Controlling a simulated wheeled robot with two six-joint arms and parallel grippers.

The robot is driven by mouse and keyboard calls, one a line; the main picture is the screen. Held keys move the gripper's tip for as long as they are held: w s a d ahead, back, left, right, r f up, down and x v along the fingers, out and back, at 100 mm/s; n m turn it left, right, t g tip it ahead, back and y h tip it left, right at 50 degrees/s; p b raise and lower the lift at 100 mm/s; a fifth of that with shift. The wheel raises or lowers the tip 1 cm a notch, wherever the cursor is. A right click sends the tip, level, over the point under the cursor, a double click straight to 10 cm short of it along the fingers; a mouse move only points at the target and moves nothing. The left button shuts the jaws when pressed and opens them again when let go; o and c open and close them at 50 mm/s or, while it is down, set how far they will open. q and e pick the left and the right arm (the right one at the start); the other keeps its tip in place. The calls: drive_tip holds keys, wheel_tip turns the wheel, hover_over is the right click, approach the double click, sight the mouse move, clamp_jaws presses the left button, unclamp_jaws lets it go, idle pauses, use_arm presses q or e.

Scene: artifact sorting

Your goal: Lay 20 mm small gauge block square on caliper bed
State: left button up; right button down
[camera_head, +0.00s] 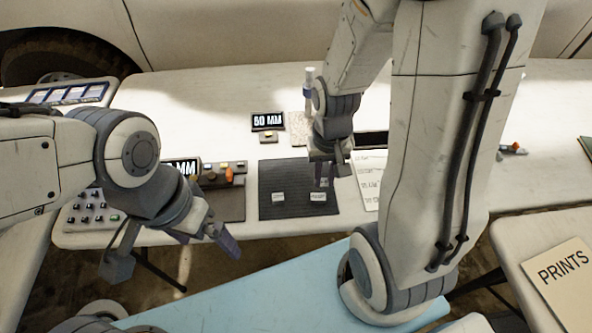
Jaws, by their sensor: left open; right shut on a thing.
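My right gripper (323,178) points down over the dark mat (270,178), near its right side. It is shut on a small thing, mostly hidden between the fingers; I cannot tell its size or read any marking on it. Two small pale labelled pieces lie on the mat, one on the left (278,197) and one on the right (318,197), just below the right gripper. My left gripper (212,236) is open and empty by the table's front edge, left of the mat. I cannot clearly make out the caliper bed or a 20 mm marking.
A black MM sign (268,121) stands behind the mat, with a small block (268,137) before it. Another MM sign (186,168) and a dark tray (228,205) are to the left. A written sheet (371,185) lies right of the mat. My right arm hides much of the table's right.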

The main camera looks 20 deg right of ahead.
hover_over(296, 184)
wheel_tip(296, 184, down, 6)
drive_tip(key=shift+w+f, duration=0.1)
drive_tip(key=shift+f, duration=1.9)
drive_tip(key=shift+f, duration=0.1)
drive_tip(key=shift+f, duration=0.15)
drive_tip(key=c, duration=0.8)
unclamp_jaws()
drive_tip(key=shift+o, duration=0.2)
drive_tip(key=shift+r, duration=0.2)
